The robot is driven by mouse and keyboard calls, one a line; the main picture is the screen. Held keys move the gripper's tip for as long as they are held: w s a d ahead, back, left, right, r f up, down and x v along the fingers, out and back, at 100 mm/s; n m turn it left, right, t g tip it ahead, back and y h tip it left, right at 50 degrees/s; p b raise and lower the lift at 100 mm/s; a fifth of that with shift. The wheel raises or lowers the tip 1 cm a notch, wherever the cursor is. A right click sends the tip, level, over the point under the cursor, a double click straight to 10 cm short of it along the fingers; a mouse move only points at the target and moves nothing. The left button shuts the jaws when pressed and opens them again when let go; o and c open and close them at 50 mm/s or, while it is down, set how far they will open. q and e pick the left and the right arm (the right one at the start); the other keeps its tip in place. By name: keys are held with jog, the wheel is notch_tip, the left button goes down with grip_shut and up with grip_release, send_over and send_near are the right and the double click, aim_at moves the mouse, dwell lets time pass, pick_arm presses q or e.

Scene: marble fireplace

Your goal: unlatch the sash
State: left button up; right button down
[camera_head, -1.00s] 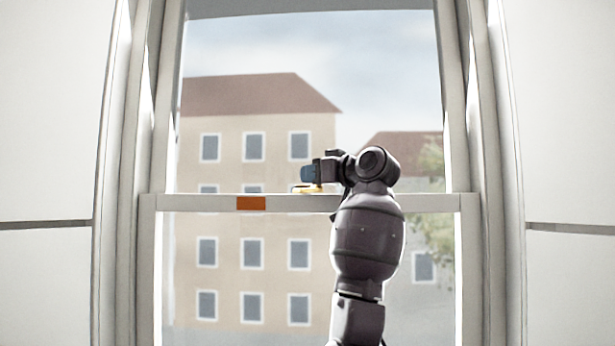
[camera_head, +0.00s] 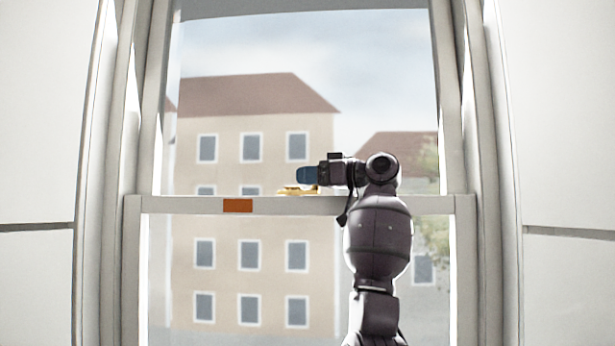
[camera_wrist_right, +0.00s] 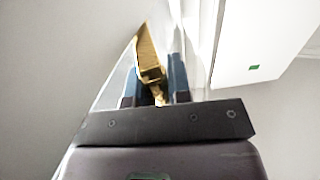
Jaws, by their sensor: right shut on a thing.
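The sash is the lower window frame, with a pale top rail (camera_head: 180,204) across the middle of the head view. A brass latch (camera_head: 290,190) sits on top of that rail. My right gripper (camera_head: 306,177) is at the latch's right part, just above the rail. In the right wrist view, the brass piece (camera_wrist_right: 149,52) runs up and away from between the two blue-padded fingers (camera_wrist_right: 158,84). The right gripper is shut on the latch's near end, and the fingers partly hide the hold. My left gripper is out of view.
An orange patch (camera_head: 238,205) marks the rail left of the latch. Tall side frames (camera_head: 455,130) and pale walls (camera_head: 570,130) flank the window. In the wrist view, a white frame part (camera_wrist_right: 262,35) with a green mark stands at right.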

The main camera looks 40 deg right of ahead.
jog(key=c, duration=1.1)
grip_release()
jog(key=shift+w, duration=0.1)
jog(key=shift+o, duration=0.2)
jog(key=b+v, duration=0.2)
jog(key=v, duration=0.9)
jog(key=shift+f, duration=0.1)
jog(key=shift+c, duration=0.3)
